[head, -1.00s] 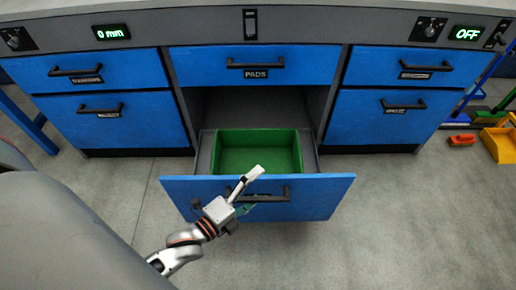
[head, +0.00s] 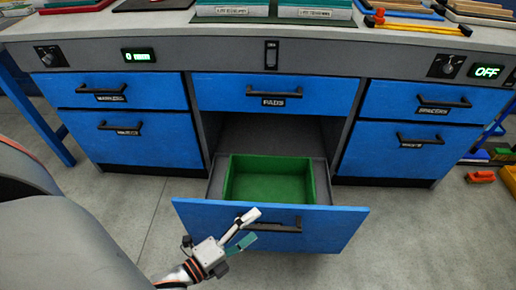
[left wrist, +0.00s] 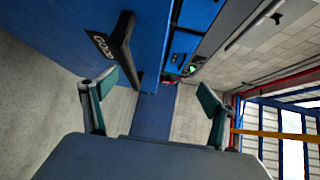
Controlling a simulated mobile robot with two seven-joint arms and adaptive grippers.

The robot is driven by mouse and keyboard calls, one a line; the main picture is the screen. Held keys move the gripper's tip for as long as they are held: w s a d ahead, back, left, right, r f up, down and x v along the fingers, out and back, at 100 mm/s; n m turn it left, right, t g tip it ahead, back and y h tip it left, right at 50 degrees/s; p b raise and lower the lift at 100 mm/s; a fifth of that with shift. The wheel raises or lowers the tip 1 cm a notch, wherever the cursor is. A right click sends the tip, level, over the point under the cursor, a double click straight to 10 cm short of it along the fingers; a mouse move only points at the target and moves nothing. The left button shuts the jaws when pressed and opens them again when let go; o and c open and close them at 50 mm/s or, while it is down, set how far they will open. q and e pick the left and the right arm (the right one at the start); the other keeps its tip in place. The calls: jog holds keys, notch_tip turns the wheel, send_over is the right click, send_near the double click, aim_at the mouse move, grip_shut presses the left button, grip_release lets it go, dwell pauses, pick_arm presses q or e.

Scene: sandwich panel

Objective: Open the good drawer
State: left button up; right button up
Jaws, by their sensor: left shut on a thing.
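The good drawer (head: 330,224) is the blue lower middle one in the head view. It stands pulled out, with a green bin (head: 270,181) inside. Its dark handle (head: 284,228) is partly hidden by my left gripper (head: 242,231). The fingers look well apart there; contact is hard to see. My right gripper is not in view.
The upper PADS drawer (head: 320,93) and side drawers (head: 150,146) are shut. The worktop (head: 180,20) carries several trays and boxes. Grey floor (head: 420,240) lies clear in front and right. Coloured items (head: 481,176) lie at far right.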

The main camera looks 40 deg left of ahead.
pick_arm(q)
jog(key=shift+s+d+r, duration=0.15)
jog(key=shift+s+r, duration=0.15)
jog(key=shift+r, duration=0.25)
jog(key=shift+s+d+r, duration=0.15)
jog(key=shift+s+r, duration=0.1)
jog(key=shift+r, duration=0.25)
jog(key=c, duration=1.2)
jog(key=shift+o, duration=0.2)
jog(key=shift+s+a+f, duration=0.1)
jog(key=shift+s+f, duration=0.05)
jog(key=shift+s, duration=0.4)
jog(key=shift+s+a+f, duration=0.1)
jog(key=shift+s+f, duration=0.05)
jog(key=shift+s, duration=0.35)
jog(key=shift+w+a, duration=0.1)
